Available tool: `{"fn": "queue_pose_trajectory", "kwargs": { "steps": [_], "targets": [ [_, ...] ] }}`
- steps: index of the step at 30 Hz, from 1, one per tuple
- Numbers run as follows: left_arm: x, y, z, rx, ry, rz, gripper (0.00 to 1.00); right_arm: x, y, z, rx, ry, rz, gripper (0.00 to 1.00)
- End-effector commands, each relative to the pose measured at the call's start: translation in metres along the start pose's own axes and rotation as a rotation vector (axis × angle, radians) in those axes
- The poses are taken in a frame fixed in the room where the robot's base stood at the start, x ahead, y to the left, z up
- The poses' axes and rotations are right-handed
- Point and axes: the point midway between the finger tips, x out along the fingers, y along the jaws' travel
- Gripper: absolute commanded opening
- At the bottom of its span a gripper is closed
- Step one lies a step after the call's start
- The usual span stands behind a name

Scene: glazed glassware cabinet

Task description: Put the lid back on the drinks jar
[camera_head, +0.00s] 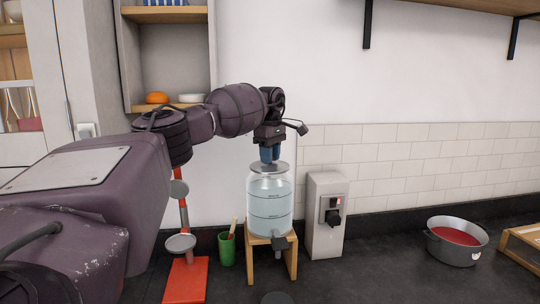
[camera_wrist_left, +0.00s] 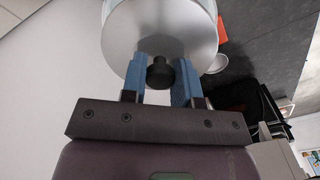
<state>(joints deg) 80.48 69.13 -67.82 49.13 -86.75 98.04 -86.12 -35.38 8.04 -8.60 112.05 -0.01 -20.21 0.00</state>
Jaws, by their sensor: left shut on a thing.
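The drinks jar (camera_head: 270,207) is clear glass with pale blue liquid and a tap low at the front. It stands upright on a wooden stand (camera_head: 291,259). Its grey round lid (camera_head: 283,168) is level at the jar's mouth; I cannot tell whether a thin gap is left beneath it. My left gripper (camera_head: 270,160) points down from above, its blue fingers shut on the lid's knob. In the left wrist view the gripper (camera_wrist_left: 160,80) has a finger on each side of the black knob (camera_wrist_left: 160,73), with the lid (camera_wrist_left: 158,30) beyond. My right gripper is not in view.
A grey dispenser box (camera_head: 326,215) stands close right of the jar. A green cup (camera_head: 226,250) and a red stand (camera_head: 187,280) are on the left. A pot of red liquid (camera_head: 457,241) and a wooden tray (camera_head: 524,248) are far right. The counter between is clear.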

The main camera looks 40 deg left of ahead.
Motion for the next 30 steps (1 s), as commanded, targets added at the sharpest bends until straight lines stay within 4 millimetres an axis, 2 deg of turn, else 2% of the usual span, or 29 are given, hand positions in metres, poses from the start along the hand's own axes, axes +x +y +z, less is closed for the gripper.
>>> {"fn": "queue_pose_trajectory", "kwargs": {
  "steps": [25, 26, 30],
  "targets": [
    [0.0008, 0.0001, 0.0000, 0.000, 0.000, 0.001, 0.04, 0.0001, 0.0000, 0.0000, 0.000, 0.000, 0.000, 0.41],
    [0.0008, 0.0001, 0.0000, 0.000, 0.000, 0.001, 0.30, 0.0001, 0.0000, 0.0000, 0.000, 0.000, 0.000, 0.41],
    [0.0008, 0.0001, -0.0001, 0.000, 0.000, 0.001, 0.51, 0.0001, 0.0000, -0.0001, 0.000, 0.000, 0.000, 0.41]
  ]
}}
